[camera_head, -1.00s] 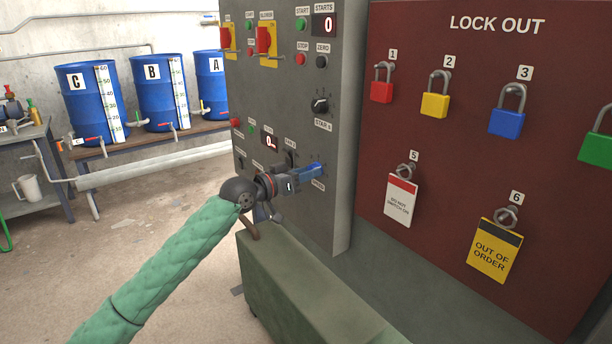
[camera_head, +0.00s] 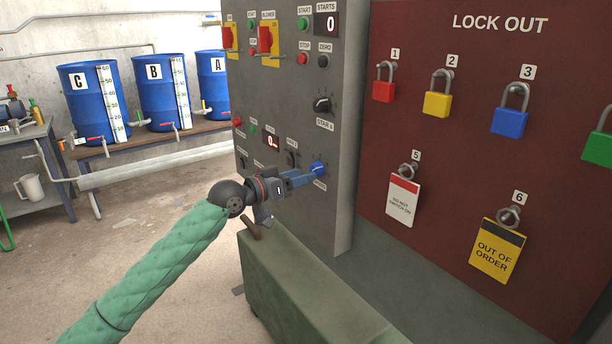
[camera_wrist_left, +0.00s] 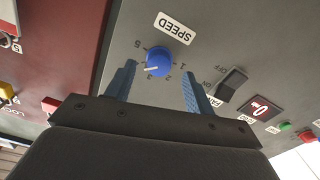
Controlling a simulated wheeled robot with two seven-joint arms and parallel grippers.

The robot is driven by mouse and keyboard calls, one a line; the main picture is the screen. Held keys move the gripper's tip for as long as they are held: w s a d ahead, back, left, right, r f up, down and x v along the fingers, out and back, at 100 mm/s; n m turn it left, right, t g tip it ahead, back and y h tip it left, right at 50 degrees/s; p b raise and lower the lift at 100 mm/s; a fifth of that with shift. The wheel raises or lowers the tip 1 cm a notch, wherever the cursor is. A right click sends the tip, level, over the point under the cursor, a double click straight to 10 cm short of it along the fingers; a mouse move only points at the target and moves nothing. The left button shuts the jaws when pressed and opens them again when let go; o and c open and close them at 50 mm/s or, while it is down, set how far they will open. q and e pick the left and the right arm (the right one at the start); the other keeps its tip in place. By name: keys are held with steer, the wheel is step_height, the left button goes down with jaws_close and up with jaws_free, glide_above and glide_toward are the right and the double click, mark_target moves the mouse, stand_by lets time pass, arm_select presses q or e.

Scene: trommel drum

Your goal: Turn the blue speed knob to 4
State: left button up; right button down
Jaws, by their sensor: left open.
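The blue speed knob (camera_head: 318,169) is on the grey control panel (camera_head: 285,100), low near its right edge. My left gripper (camera_head: 302,179) is just in front of the knob, open and apart from it. In the left wrist view the panel is upside down and the blue knob (camera_wrist_left: 161,59) shows between and beyond the two open fingers (camera_wrist_left: 160,74). Its white pointer line points left and slightly down, between the marks 5 and 3. I cannot make out the 4 there; the left fingertip is close to that spot. My right gripper is not in view.
A black toggle switch (camera_wrist_left: 231,84) and a red display (camera_wrist_left: 261,107) sit beside the knob. A black selector (camera_head: 322,104) is above it. A green cabinet (camera_head: 300,290) stands below. The maroon lockout board (camera_head: 440,150) with padlocks is at the right.

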arm_select(q)
steer(key=shift+v, duration=2.35)
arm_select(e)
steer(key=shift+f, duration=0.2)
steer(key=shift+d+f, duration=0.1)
